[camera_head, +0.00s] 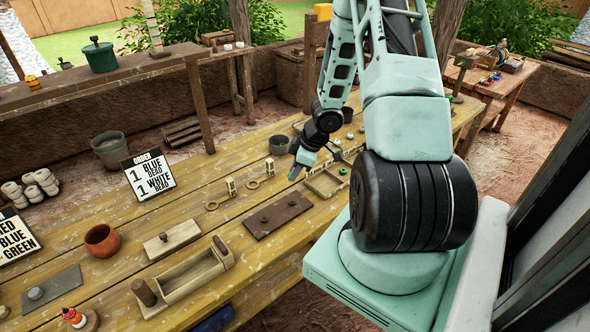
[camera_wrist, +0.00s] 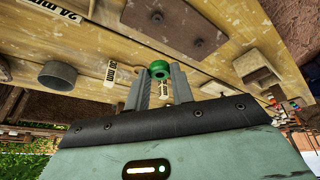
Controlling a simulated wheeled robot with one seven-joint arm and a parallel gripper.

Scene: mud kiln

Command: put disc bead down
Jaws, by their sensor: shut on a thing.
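A green disc bead (camera_wrist: 159,70) sits between the fingertips of my gripper (camera_wrist: 160,76) in the wrist view. The gripper is shut on it, and the bead's round hole shows. In the head view my gripper (camera_head: 333,153) is over the far middle of the wooden table, beside a shallow wooden tray (camera_head: 313,187). The held bead cannot be made out clearly there. The wrist view shows the table boards beyond the bead; I cannot tell the height of the bead above them.
A dark plate (camera_head: 277,214) with small knobs lies near the gripper. Two ring-handled gauges (camera_head: 258,182) lie left of it, and a dark cup (camera_head: 279,145) stands behind. An order sign (camera_head: 149,174) and terracotta bowl (camera_head: 102,240) stand farther left. Bare boards show between them.

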